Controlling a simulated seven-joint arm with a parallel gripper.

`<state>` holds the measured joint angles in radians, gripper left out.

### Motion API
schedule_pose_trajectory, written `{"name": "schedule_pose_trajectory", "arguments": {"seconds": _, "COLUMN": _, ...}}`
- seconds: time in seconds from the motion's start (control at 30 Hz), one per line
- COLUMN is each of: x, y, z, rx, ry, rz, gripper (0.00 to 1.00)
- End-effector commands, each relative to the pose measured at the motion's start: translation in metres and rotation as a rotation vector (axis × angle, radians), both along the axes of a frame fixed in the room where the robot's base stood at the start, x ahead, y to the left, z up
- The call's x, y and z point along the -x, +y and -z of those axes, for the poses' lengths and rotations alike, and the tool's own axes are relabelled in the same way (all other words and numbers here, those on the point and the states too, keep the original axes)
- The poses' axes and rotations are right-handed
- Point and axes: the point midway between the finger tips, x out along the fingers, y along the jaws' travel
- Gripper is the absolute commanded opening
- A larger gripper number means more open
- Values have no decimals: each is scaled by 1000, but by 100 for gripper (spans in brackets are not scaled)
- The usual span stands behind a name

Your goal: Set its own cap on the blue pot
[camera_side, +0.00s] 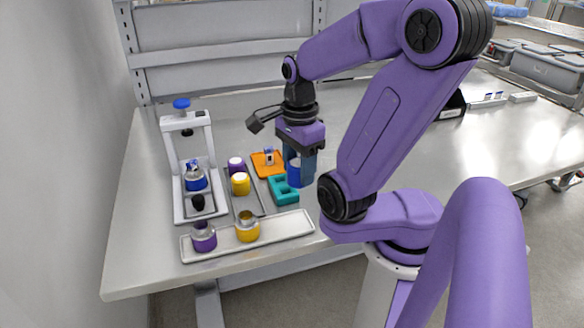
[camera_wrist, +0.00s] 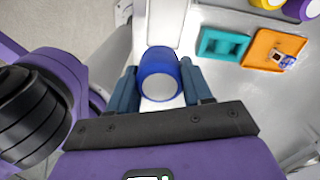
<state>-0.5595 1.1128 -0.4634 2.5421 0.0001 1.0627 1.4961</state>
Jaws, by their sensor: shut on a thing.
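My gripper (camera_side: 301,165) is shut on a blue cap (camera_side: 294,172) and holds it near the teal holder. In the wrist view the cap (camera_wrist: 160,76) sits between the two fingers (camera_wrist: 160,88), its pale round end showing. The blue pot (camera_side: 195,181), with a metallic top, stands in the white press-like stand (camera_side: 178,165) at the left, well apart from my gripper. The blue pot is not in the wrist view.
The teal holder (camera_side: 284,190) lies beside an orange tray (camera_side: 262,167) with a small item. A purple cap (camera_side: 236,167) and a yellow cap (camera_side: 240,184) stand between. A purple pot (camera_side: 203,237) and yellow pot (camera_side: 247,229) stand on the white front tray (camera_side: 285,228).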

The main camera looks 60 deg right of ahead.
Motion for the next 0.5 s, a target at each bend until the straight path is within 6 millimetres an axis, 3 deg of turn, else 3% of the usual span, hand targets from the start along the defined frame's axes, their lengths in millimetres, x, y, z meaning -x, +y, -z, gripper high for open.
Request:
{"name": "schedule_pose_trajectory", "arguments": {"seconds": 0.17, "x": -27, "y": -10, "z": -14, "rx": -1, "ry": 2, "rz": -4, "gripper": 22}}
{"name": "schedule_pose_trajectory", "arguments": {"seconds": 0.5, "x": -128, "y": -27, "z": -40, "rx": -1, "ry": 4, "rz": -4, "gripper": 22}}
